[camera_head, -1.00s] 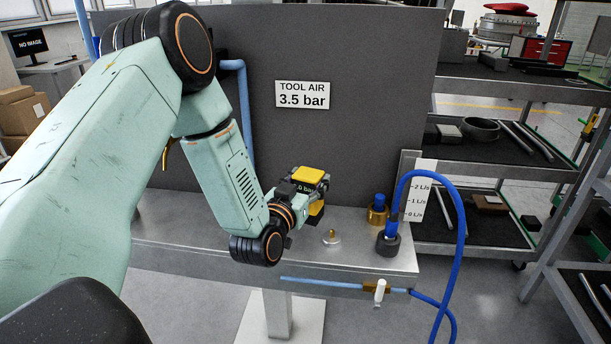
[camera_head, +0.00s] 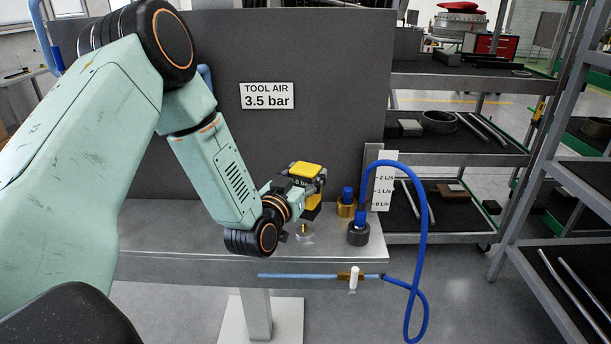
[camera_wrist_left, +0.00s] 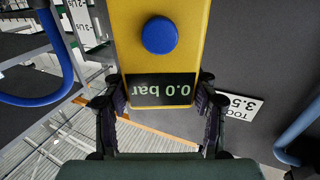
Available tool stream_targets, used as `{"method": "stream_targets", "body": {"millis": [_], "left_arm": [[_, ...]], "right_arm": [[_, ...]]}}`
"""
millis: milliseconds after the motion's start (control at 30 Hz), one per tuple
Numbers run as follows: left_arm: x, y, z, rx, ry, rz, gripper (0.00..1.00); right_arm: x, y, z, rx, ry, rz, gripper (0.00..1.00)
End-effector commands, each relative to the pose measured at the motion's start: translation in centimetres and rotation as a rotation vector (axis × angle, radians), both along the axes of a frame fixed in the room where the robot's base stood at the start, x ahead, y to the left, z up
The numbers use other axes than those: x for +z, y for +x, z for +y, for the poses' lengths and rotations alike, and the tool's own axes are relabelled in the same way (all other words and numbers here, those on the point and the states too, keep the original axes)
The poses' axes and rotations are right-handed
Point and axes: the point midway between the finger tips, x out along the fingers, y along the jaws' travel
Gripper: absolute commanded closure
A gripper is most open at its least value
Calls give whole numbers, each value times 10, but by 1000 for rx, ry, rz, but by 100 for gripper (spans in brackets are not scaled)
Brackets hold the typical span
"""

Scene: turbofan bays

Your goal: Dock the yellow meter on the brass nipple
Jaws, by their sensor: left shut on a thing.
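The yellow meter (camera_head: 305,171) is in my left gripper (camera_head: 300,184), held above the bench. In the left wrist view the meter (camera_wrist_left: 163,60) has a blue button and a dark display reading 0.0 bar, upside down there. The left gripper's fingers (camera_wrist_left: 162,108) press on both its sides. The brass nipple (camera_head: 304,230) stands upright on a round pale base on the bench, below the meter and apart from it. The nipple is not seen in the wrist view. My right gripper is not in view.
A bench (camera_head: 190,240) stands before a dark panel with a sign (camera_head: 267,95) reading TOOL AIR 3.5 bar. Right of the nipple are a dark fitting (camera_head: 358,235) with a blue hose (camera_head: 424,230) and a brass fitting (camera_head: 346,208). A white-handled valve (camera_head: 353,278) is at the front edge.

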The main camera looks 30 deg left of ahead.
Motion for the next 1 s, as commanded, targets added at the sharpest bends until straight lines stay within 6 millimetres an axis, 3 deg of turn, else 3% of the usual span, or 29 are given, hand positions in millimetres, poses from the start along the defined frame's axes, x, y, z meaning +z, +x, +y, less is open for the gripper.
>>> {"method": "stream_targets", "body": {"millis": [433,1000], "left_arm": [[-45,-1,-1,-2,0,-1,80],[-48,-1,-2,-3,0,-2,80]], "right_arm": [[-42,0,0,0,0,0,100],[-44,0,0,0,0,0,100]]}}
